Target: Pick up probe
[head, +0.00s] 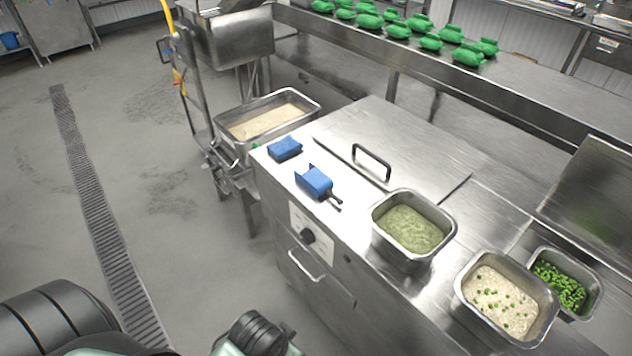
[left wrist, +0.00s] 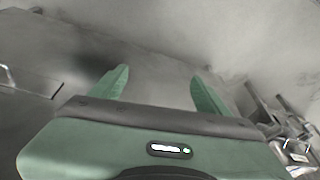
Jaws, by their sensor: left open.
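Two blue items lie on the steel counter in the head view. One is a blue piece with a dark handle (head: 316,182), its handle pointing to the lower right. The other is a plain blue block (head: 284,148) just behind it. I cannot tell for certain which is the probe; no separate probe shows clearly. My left gripper (left wrist: 155,88) is open in the left wrist view, its two green fingers apart with nothing between them. Neither blue item shows in that view. My right gripper is not in view.
Steel pans of green food (head: 376,246), rice with peas (head: 465,300) and peas (head: 596,300) stand along the counter's right side. A flat lid with a black handle (head: 371,162) lies behind the blue items. A rice tray (head: 313,101) stands beyond the counter's left end.

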